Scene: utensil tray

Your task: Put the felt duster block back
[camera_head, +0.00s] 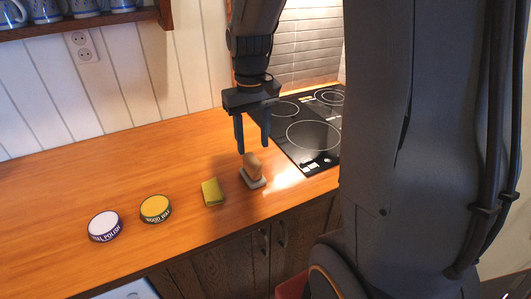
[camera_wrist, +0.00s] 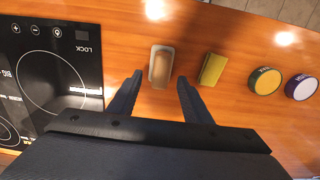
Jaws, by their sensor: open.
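The felt duster block (camera_head: 253,171) has a tan wooden grip on a pale grey base. It stands on the wooden counter near the front edge, beside the hob; the wrist view also shows it (camera_wrist: 161,67). My gripper (camera_head: 253,150) is open and empty above the counter, just above and behind the block in the head view. In the wrist view my gripper's fingers (camera_wrist: 158,85) are spread, with the block ahead of them, between their lines. The fingers appear apart from the block.
A yellow-green sponge or cloth (camera_head: 212,192) lies left of the block. Farther left stand a yellow-topped wood wax tin (camera_head: 156,209) and a white-topped metal polish tin (camera_head: 104,226). The black hob (camera_head: 313,134) is to the right. The back left counter is clear.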

